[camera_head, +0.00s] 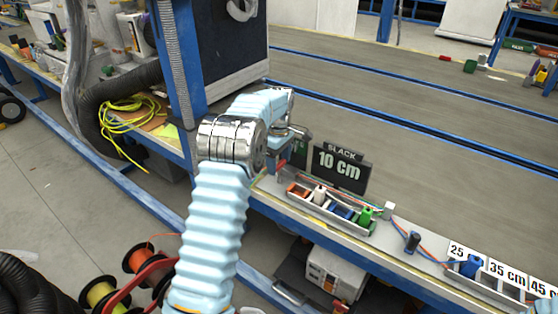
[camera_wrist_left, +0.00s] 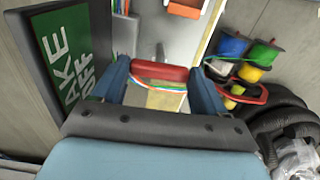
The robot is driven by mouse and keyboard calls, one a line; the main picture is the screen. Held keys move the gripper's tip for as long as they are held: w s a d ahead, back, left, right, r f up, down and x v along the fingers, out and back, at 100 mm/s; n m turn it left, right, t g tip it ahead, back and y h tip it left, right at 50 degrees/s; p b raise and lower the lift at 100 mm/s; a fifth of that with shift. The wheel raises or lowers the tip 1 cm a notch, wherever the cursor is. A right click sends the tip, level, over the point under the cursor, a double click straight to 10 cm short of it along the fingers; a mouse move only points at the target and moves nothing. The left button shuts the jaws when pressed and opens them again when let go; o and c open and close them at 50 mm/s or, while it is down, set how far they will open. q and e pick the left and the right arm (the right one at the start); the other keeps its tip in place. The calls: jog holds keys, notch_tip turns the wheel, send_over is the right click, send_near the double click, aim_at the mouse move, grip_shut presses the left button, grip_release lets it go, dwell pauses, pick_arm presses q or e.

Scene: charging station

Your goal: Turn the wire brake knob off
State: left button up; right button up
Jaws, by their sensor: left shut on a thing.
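The wire brake knob (camera_wrist_left: 160,73) is a red, wide bar in the left wrist view, between the two blue fingers of my left gripper (camera_wrist_left: 160,82). The fingers are shut on its two ends. In the head view my left gripper (camera_head: 279,150) is at the near edge of the bench, left of the SLACK sign. A small red part (camera_head: 282,170) shows just under it, and the rest there is hidden by the gripper. A sign panel (camera_wrist_left: 68,50) beside the knob reads "AKE OFF" on green, its left part cut off.
A black SLACK 10 cm sign (camera_head: 341,168) stands just right of the gripper. A tray (camera_head: 329,211) with several colored parts lies before it. A dark cabinet (camera_head: 225,50) and blue post (camera_head: 181,75) stand behind. Wire spools (camera_head: 100,291) are at lower left.

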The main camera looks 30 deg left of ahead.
aim_at(279, 164)
pick_arm(q)
jog(key=shift+a+r, duration=0.1)
jog(key=o, duration=1.1)
jog(key=shift+c, duration=0.2)
notch_tip(279, 164, up, 14)
jog(key=shift+f, duration=0.2)
